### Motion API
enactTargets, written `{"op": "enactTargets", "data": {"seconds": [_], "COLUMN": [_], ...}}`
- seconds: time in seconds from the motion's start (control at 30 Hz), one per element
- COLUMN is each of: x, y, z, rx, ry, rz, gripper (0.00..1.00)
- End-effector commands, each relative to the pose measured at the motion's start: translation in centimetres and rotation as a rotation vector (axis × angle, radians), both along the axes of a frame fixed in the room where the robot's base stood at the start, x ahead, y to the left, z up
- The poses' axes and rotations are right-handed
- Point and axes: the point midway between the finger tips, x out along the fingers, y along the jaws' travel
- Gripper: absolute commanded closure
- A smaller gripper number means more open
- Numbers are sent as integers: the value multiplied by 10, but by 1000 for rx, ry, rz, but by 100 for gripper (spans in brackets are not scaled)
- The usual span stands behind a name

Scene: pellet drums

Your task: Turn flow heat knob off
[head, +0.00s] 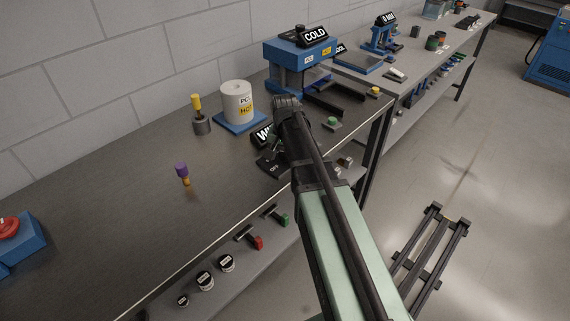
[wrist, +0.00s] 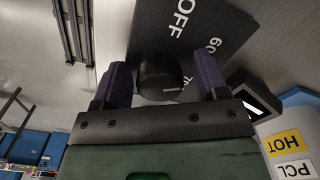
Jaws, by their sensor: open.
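The heat knob (wrist: 158,75) is a round black knob with a short white mark on its lower right, on the side away from the word OFF. It sits on a dark dial plate (wrist: 205,22) with OFF and the numbers 60 and part of another. My gripper (wrist: 161,82) is open, one purple finger on each side of the knob. Whether the fingers touch it, I cannot tell. In the head view the dial plate (head: 270,164) lies on the bench, partly covered by my arm, which hides the knob.
A white PCL HOT drum (head: 237,98) stands on a blue pad left of the dial. A blue machine with a COLD sign (head: 313,36) is behind. Bare bench (head: 100,200) lies at the left.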

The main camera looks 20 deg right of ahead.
Motion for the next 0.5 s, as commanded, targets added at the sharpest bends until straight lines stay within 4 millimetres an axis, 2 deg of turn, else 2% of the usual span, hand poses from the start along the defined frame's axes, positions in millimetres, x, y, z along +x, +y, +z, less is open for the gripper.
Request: {"op": "enactTargets", "data": {"seconds": [0.17, 0.5], "x": [0, 0], "y": [0, 0], "z": [2, 2], "rx": [0, 0], "ry": [0, 0], "rz": [0, 0], "gripper": [33, 82]}}
